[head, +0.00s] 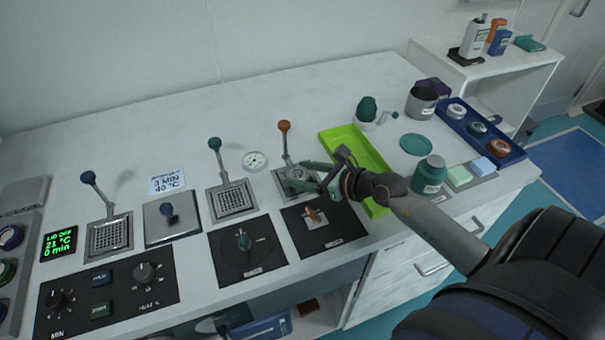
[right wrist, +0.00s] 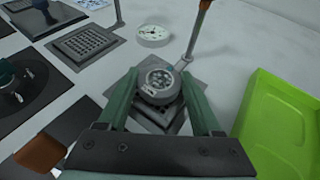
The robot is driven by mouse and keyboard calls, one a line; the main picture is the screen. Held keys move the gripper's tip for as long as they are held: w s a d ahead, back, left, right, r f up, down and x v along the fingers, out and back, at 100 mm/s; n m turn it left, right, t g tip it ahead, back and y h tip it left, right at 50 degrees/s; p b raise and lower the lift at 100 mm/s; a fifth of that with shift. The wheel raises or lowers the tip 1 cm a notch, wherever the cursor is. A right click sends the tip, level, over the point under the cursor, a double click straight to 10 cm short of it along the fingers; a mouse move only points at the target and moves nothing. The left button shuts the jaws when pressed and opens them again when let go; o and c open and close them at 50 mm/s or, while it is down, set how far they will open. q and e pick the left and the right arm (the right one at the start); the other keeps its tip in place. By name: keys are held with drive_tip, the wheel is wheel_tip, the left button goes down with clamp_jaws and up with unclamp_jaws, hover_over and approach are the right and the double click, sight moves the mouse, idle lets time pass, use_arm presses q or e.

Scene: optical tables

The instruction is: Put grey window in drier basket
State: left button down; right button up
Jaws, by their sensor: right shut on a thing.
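My right gripper (head: 312,178) reaches in from the right, its green fingers shut on the grey window (head: 297,174). In the right wrist view the window (right wrist: 160,86) is a round grey disc with a speckled face, held between the two fingertips (right wrist: 160,80). It is over the square plate of the orange-knobbed lever basket (right wrist: 158,118), hiding much of it. I cannot tell whether the window touches it. Two other perforated baskets show, one with a teal-knobbed lever (head: 233,200) and one with a blue-knobbed lever (head: 110,236). My left gripper is not in view.
A lime-green tray (head: 375,205) lies just right of the gripper. A round white dial (head: 255,161) is behind left. Black panels with a teal knob (head: 244,242) and an orange switch (head: 312,214) are in front. A blue tray (head: 512,150) holds several round parts.

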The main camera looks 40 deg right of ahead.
drive_tip(key=shift+f, duration=0.2)
drive_tip(key=o, duration=1.4)
drive_tip(key=shift+c, duration=0.2)
drive_tip(key=shift+r, duration=0.25)
drive_tip(key=v, duration=1)
drive_tip(key=shift+b, duration=0.3)
drive_tip(key=shift+v, duration=1)
